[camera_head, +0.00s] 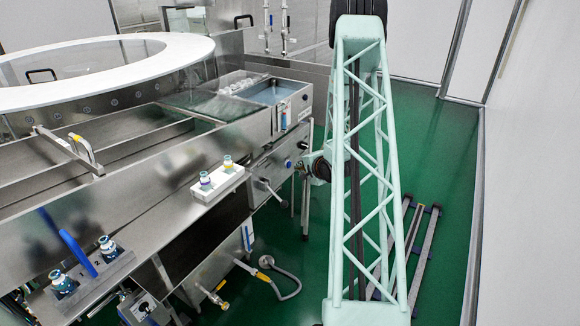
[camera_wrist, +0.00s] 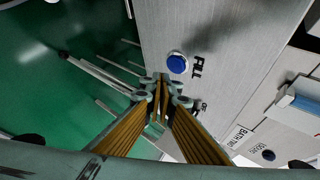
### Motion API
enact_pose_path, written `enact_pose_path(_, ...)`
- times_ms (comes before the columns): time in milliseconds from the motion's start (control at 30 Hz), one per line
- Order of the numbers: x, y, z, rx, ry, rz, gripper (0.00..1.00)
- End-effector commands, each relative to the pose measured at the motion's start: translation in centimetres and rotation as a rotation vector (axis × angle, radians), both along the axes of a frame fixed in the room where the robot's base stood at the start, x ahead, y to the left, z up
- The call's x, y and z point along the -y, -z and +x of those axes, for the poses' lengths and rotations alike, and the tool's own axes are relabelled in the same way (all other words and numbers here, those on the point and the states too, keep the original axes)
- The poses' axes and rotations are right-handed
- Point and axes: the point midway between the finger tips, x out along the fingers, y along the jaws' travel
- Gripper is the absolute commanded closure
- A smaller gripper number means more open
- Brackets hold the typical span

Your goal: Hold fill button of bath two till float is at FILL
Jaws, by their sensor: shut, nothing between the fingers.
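The fill button (camera_wrist: 177,62) is a round blue button on a steel panel, with the word FILL printed beside it. It also shows as a small blue dot on the panel in the head view (camera_head: 289,163). My gripper (camera_wrist: 162,88) is shut and empty. Its tips are close to the button and just below it in the wrist view; contact is not visible. In the head view my gripper (camera_head: 303,168) is beside the panel, small and partly hidden. A gauge with blue in it (camera_head: 284,115) is on the bath's end wall; its float and marks are too small to read.
A bath of bluish liquid (camera_head: 270,93) stands above the panel. A black-ended lever (camera_head: 268,187) sticks out below. Green floor (camera_head: 430,160) is open at the right.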

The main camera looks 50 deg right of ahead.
Motion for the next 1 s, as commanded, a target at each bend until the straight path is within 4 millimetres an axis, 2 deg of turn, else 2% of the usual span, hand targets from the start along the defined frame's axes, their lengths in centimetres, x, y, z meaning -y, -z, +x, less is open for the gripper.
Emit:
enact_pose_path(600,0.3,0.0,-3.7,-0.001,-0.001,0.000,1.00)
enact_pose_path(1000,0.4,0.0,-4.2,0.000,-0.001,0.000,1.00)
